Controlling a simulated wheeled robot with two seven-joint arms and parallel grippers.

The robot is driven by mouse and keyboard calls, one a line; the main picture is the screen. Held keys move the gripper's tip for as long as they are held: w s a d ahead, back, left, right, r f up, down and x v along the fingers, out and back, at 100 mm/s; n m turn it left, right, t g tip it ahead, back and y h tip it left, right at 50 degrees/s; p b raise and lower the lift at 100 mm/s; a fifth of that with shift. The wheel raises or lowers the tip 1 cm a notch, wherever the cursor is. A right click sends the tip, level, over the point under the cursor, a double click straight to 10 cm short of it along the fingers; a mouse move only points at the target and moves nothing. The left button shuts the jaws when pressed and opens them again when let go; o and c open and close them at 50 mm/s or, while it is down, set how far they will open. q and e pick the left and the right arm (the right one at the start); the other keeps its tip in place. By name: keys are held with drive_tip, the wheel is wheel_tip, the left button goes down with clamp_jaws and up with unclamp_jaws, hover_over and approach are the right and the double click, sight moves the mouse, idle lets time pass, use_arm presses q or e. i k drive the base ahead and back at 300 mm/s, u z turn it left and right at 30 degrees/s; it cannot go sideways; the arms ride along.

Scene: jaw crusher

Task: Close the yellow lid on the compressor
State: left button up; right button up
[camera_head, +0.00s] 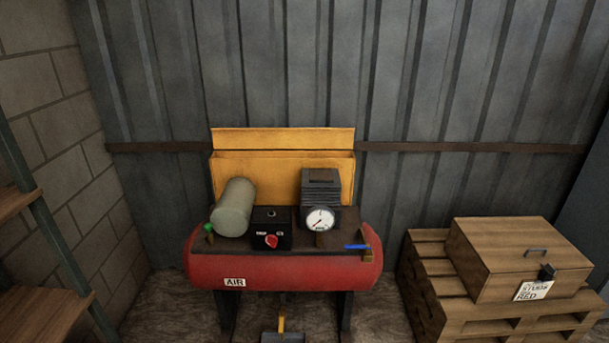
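The compressor (285,270) is a red horizontal tank with an AIR label, on dark legs against the back wall. On its dark top plate sit a grey-green cylinder (234,207), a dark control box (272,228) with a red knob, a finned block (320,187) and a round white gauge (320,219). The yellow lid (283,140) stands raised behind these parts, with a yellow panel below its top section. The parts on the top plate are uncovered. Neither of my grippers shows in the head view.
A wooden crate (520,250) with a padlock and a paper label sits on stacked pallets (440,305) at the right. Wooden shelves (40,320) stand at the left edge. A small dark object with a yellow upright part (282,322) is at the bottom, in front of the compressor.

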sight(250, 138)
drive_tip(key=z, duration=0.45)
drive_tip(key=i, duration=1.15)
drive_tip(key=u, duration=0.5)
drive_tip(key=i, duration=0.7)
drive_tip(key=u, duration=0.6)
